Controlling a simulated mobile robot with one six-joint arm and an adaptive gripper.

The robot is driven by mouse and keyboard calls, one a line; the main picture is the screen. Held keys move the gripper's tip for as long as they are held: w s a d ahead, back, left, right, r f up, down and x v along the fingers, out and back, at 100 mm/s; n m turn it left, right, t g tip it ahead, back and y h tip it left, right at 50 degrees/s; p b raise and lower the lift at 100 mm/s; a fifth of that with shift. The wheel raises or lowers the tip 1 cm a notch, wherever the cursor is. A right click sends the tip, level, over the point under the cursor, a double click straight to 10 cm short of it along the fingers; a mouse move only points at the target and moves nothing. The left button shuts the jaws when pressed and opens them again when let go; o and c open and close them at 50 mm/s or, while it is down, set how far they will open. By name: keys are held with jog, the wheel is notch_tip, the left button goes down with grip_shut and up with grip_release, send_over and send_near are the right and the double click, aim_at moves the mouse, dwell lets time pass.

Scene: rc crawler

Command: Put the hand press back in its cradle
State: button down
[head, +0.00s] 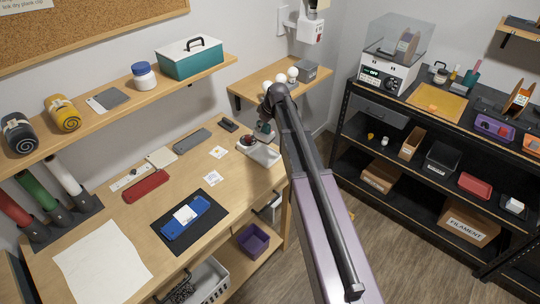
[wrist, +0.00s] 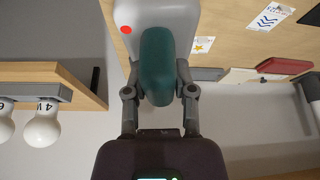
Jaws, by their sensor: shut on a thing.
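The hand press, of which a rounded teal part (wrist: 157,65) shows in the wrist view, is between the two fingers of my gripper (wrist: 160,92), which is shut on it. In the head view my gripper (head: 265,122) is over the far right end of the desk. Beyond the teal part lies a pale grey body with a red dot (wrist: 125,30), apparently the cradle, which also shows as a pale grey block (head: 263,154) on the desk. Whether the press touches or sits in it cannot be told; my gripper and arm hide part of it.
The wooden desk (head: 185,160) holds a blue device (head: 185,218) on a dark mat, a red case (head: 145,186) and a grey box (head: 192,140). A wall shelf with white bulbs (head: 292,72) is close behind my gripper. A black shelving unit (head: 345,130) stands right.

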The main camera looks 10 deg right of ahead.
aim_at(266, 139)
jog(key=shift+w+d, duration=0.1)
dwell(0.3)
jog(key=shift+f, duration=0.1)
jog(key=shift+s+d+f, duration=0.1)
jog(key=shift+s+d, duration=0.05)
jog(key=shift+s, duration=0.25)
jog(key=s+d+f+m+b, duration=0.1)
jog(key=s+d+f+b, duration=0.3)
jog(key=s+d, duration=0.6)
jog(key=shift+s+d+m+b, duration=0.15)
jog(key=shift+s+m+b, duration=0.15)
jog(key=shift+s, duration=0.6)
jog(key=shift+f, duration=0.1)
jog(key=w+a, duration=0.3)
jog(key=w+a+f+b, duration=0.1)
jog(key=w+a, duration=0.2)
jog(key=w, duration=0.1)
jog(key=w+a, duration=0.3)
jog(key=w, duration=0.1)
jog(key=shift+a+f, duration=0.2)
jog(key=shift+a, duration=0.15)
